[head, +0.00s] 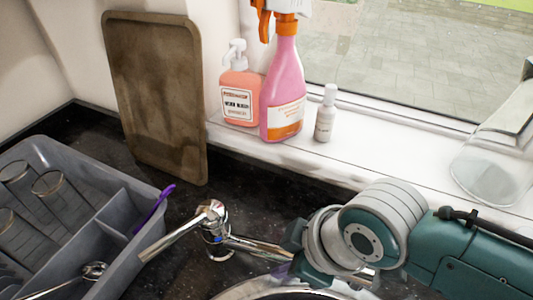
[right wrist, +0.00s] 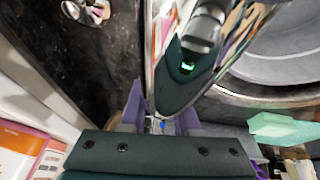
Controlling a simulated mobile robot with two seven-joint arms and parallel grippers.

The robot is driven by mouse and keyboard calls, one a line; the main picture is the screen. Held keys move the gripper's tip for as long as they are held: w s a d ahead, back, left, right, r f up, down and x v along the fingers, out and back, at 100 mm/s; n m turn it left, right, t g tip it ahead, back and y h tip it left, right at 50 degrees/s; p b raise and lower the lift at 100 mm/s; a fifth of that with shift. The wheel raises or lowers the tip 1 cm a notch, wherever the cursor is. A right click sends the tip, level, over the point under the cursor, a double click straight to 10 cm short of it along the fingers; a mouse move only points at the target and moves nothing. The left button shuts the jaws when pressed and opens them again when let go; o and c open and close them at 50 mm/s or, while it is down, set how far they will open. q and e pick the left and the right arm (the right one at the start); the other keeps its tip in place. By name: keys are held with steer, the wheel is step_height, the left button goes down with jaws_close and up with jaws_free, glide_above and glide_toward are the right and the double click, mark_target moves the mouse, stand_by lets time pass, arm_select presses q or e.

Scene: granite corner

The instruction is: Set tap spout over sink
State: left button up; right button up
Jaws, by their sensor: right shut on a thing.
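The chrome tap (head: 215,232) stands on the dark counter in the head view. One chrome bar slants from its top to the lower left, towards the grey caddy. The other, which I take for the spout (head: 258,246), runs right from the tap body into my right gripper (head: 290,262). My right gripper is shut on this spout; its fingers are partly hidden in the head view. The right wrist view shows its purple fingers (right wrist: 160,120) close together. The sink (head: 270,288) is at the bottom edge, mostly hidden by my arm. My left gripper is not in view.
A grey caddy (head: 108,262) with glasses and a purple utensil stands at left. A brown board (head: 155,95) leans on the wall. A soap bottle (head: 238,90), a pink spray bottle (head: 285,85) and a small white bottle (head: 326,115) stand on the sill.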

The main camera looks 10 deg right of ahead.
jaws_close()
stand_by(0.9)
